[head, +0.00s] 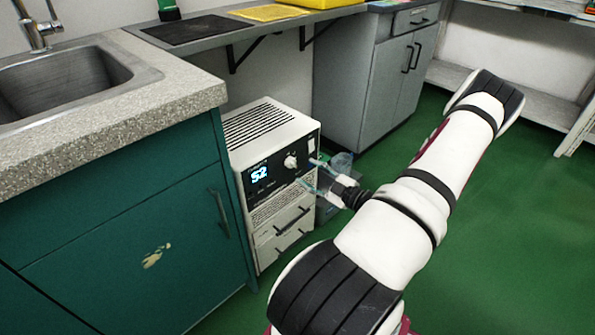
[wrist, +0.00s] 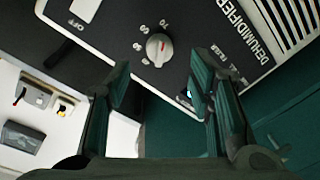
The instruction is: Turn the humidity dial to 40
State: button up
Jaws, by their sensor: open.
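The white dehumidifier (head: 275,122) stands on the floor beside the green cabinet, with a dark control panel on its front. Its blue display (head: 259,174) appears to read 52. The round white humidity dial (head: 290,161) is to the right of the display. My gripper (head: 312,175) is open and empty in front of the panel. In the wrist view its two dark fingers (wrist: 160,78) are spread, with the dial beyond their tips, apart from them.
The green cabinet (head: 130,225) with its stone counter and sink (head: 60,85) is close on the left of the dehumidifier. A grey cabinet (head: 375,80) stands behind. A clear bluish container (head: 342,162) is behind my gripper. Green floor (head: 500,230) is open on the right.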

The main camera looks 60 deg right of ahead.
aim_at(295, 165)
jog(key=shift+w+d+b, duration=0.2)
jog(key=shift+w+b, duration=0.15)
jog(key=shift+w, duration=0.95)
jog(key=shift+w+d+b, duration=0.2)
jog(key=shift+w+b, duration=0.15)
jog(key=shift+w, duration=0.95)
grip_shut()
